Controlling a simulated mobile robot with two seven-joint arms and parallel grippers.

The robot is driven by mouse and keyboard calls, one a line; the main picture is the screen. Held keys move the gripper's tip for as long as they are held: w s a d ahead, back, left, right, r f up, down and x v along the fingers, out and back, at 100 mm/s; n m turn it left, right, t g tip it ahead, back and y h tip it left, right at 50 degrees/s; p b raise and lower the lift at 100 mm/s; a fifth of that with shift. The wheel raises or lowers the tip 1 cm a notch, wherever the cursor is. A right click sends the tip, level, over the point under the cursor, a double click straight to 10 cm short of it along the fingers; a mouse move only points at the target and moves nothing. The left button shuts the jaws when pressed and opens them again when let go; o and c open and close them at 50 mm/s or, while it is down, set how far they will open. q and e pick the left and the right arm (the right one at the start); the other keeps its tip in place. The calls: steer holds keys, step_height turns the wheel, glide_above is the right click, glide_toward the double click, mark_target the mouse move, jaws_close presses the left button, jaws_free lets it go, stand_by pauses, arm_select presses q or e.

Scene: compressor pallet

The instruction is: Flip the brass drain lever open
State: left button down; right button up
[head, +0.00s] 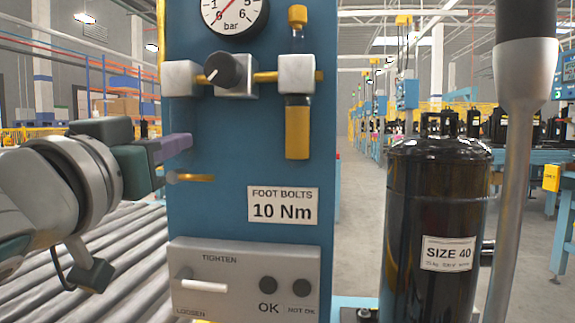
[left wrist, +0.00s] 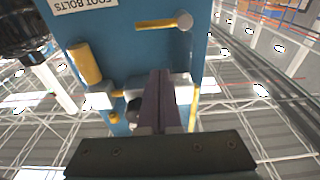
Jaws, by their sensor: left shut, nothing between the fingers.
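The brass drain lever (head: 195,178) lies horizontal on the blue panel (head: 225,140), pointing right from its round pivot at the panel's left side. In the left wrist view, which is turned upside down, the lever (left wrist: 155,25) shows near the top. My left gripper (head: 188,143) has purple fingers shut with nothing between them. In the head view they are just above the lever and appear apart from it. In the left wrist view the shut fingers (left wrist: 158,72) cover part of the valve fittings, and a gap shows between fingertips and lever. My right gripper is out of view.
Above the lever are a black knob (head: 225,70), a pressure gauge (head: 235,12) and a brass-coloured filter bowl (head: 297,132). A control box (head: 245,282) is below. A black compressor (head: 415,205) marked SIZE 40 stands right. A roller conveyor (head: 110,265) is at lower left.

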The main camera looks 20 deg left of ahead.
mark_target(192, 179)
arm_select(q)
steer(key=w+f, duration=0.1)
steer(key=w+b, duration=0.1)
steer(key=w+a+f+b, duration=0.1)
steer(key=w, duration=0.1)
steer(key=shift+f, duration=0.35)
steer(key=shift+s+d+f, duration=0.1)
steer(key=shift+s+f, duration=0.1)
steer(key=shift+f, duration=0.2)
steer(key=shift+d+f+m+h, duration=0.1)
steer(key=shift+f+m+h, duration=0.1)
steer(key=shift+m, duration=0.55)
steer(key=shift+f+m+h, duration=0.15)
steer(key=shift+m+h, duration=0.05)
steer(key=shift+m, duration=0.55)
steer(key=shift+f+m+p, duration=0.25)
steer(key=shift+m+p, duration=0.3)
steer(key=shift+m, duration=0.45)
steer(key=shift+s+a+f+m+g+h+p, duration=0.25)
steer(key=shift+f+m+p, duration=0.6)
steer(key=shift+m, duration=1.65)
steer(key=shift+w+a+f+m+g+h+p, duration=0.1)
steer(key=shift+a+f+m+h+p, duration=0.4)
steer(key=shift+m+p, duration=1.4)
steer(key=shift+s+a+f+m+g+h+p, duration=0.15)
steer(key=shift+a+f+m+h+p, duration=0.35)
steer(key=shift+m, duration=2.6)
steer(key=shift+w+d+f, duration=0.1)
steer(key=shift+d, duration=0.05)
